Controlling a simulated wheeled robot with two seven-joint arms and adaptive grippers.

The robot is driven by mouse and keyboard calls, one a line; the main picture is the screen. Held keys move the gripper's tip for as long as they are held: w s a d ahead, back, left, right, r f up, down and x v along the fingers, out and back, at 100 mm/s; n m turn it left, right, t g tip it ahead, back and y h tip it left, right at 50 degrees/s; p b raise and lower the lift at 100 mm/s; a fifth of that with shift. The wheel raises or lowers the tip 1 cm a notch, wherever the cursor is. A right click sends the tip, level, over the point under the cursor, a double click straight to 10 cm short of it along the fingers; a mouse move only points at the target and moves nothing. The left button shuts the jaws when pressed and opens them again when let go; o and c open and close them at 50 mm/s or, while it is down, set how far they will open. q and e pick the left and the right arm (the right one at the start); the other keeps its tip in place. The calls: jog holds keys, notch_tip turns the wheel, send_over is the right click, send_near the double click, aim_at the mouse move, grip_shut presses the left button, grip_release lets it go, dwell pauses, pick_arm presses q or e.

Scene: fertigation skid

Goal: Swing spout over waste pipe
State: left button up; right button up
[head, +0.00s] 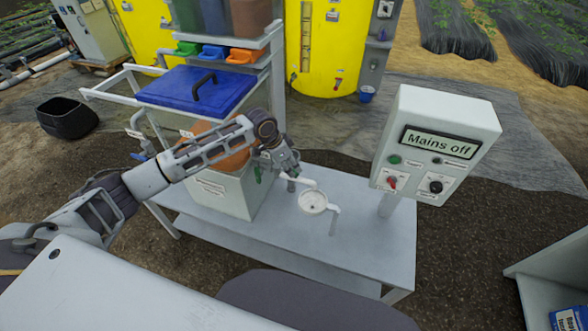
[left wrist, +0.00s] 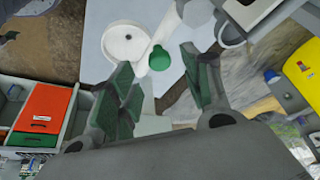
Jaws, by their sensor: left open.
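A white spout (head: 303,182) comes off the skid tank and ends close to the rim of a round white waste funnel (head: 313,203). I cannot tell whether its outlet is over the funnel. The funnel (left wrist: 122,42) also shows in the left wrist view. A green knob (left wrist: 160,58) sits beside the white spout tube (left wrist: 146,46), near my fingers. My left gripper (head: 275,172) is open and empty above the spout base; in its wrist view its green-padded fingers (left wrist: 160,84) stand apart, with the knob beyond the gap. My right gripper is not in view.
A control box (head: 440,142) reading "Mains off" stands at the bench's right. A tank with a blue lid (head: 195,86) is behind my left arm. The bench top (head: 365,235) right of the funnel is clear. Yellow tanks (head: 342,45) stand behind.

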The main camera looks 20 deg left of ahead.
aim_at(295, 171)
pick_arm(q)
jog(key=shift+x, duration=2.15)
grip_shut()
